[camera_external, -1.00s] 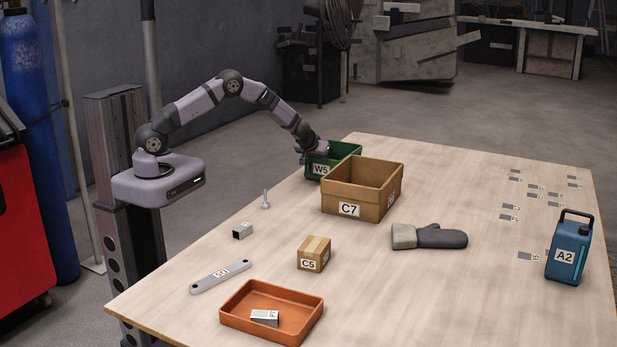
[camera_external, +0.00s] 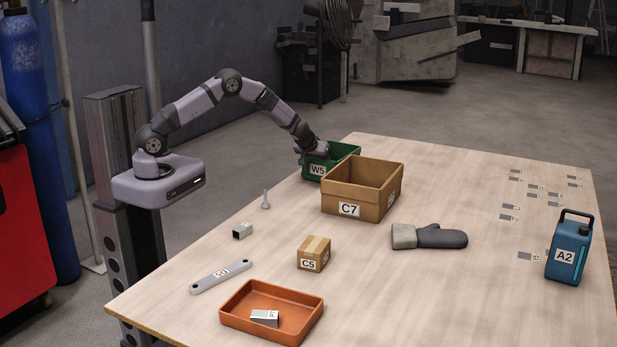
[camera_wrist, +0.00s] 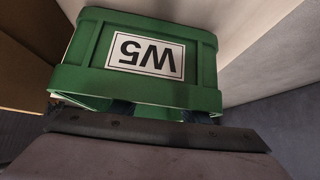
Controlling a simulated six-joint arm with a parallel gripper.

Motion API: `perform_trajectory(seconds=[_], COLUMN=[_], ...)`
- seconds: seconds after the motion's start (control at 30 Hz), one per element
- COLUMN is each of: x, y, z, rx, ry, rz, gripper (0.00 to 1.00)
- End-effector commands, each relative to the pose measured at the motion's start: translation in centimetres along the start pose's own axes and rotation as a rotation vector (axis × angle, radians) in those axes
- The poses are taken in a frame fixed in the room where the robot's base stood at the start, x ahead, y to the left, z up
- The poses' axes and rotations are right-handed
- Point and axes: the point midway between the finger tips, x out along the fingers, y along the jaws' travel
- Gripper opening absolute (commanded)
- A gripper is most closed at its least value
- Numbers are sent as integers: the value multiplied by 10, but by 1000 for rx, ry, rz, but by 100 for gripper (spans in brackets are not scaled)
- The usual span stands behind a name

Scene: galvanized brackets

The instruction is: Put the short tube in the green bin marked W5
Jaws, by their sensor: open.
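The short tube (camera_external: 242,231) looks like a small grey square piece with a dark open end. It lies on the left part of the table, well away from my gripper. The green bin marked W5 (camera_external: 318,170) stands at the table's far left edge, and it fills much of the wrist view (camera_wrist: 135,92). My gripper (camera_external: 302,157) is at the bin's left side, close to its rim. In the wrist view its dark fingertips (camera_wrist: 160,112) show apart just by the bin's rim, partly hidden. I see nothing held. Whether it touches the bin is unclear.
A brown bin C7 (camera_external: 349,209) stands right beside the green bin. A bolt (camera_external: 265,199), a flat bar (camera_external: 221,275), a carton C5 (camera_external: 313,253), an orange tray (camera_external: 240,316) holding a metal piece, a glove (camera_external: 440,237) and a blue can A2 (camera_external: 569,250) lie around.

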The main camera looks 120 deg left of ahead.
Motion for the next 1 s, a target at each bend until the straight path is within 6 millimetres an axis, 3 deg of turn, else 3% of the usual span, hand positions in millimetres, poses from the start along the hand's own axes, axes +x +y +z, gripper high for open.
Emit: perform_trajectory(seconds=[0.7, 1.0], x=[-98, -112], y=[1, 0], z=[-1, 0], rx=[-1, 0], ry=[3, 2], rz=[2, 0], gripper=[42, 42])
